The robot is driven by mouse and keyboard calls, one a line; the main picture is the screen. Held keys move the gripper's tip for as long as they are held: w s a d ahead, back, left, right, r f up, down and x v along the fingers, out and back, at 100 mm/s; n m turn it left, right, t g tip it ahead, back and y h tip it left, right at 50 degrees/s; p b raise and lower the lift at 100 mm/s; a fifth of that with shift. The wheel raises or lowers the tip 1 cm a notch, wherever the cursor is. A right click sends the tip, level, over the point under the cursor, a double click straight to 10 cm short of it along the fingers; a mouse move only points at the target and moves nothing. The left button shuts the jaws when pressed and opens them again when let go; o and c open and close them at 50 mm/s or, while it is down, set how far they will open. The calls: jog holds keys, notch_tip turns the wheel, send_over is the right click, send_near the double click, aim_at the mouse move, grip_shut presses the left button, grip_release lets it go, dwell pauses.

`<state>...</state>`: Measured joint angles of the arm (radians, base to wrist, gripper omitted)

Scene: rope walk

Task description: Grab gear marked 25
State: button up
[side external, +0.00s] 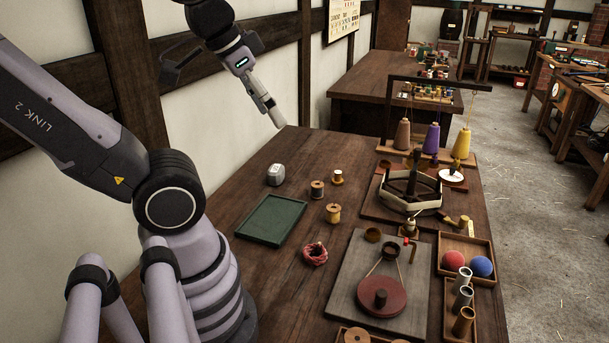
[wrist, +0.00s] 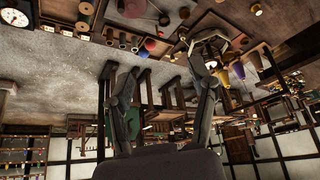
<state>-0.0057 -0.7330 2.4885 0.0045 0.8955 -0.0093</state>
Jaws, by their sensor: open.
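I cannot make out a gear marked 25 in either view; no number is legible on any part on the bench. My gripper (side external: 273,117) is raised above the far left part of the bench, near the wall, and touches nothing. In the wrist view my gripper (wrist: 163,64) shows two dark fingers spread apart with nothing between them. That view looks out across the room, which appears upside down.
The bench (side external: 290,155) holds a green tray (side external: 272,220), a grey rounded block (side external: 275,175), small spools (side external: 333,213) and a red coil (side external: 315,254). A red disc (side external: 382,297), thread cones (side external: 432,138) and a box with balls (side external: 466,241) stand to the right.

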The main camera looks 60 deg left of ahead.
jog(key=w+a+r+n+g+y, duration=0.15)
jog(key=w+a+n, duration=0.35)
jog(key=w, duration=0.9)
jog(key=n+g+y, duration=0.2)
jog(key=n, duration=0.4)
send_over(338, 172)
jog(key=d, duration=0.2)
jog(key=f, duration=3.5)
jog(key=shift+s+f, duration=0.1)
jog(key=shift+s, duration=0.25)
jog(key=x, duration=0.6)
jog(key=shift+s+a+f, duration=0.15)
jog(key=shift+f, duration=0.1)
jog(key=shift+t, duration=0.25)
grip_shut()
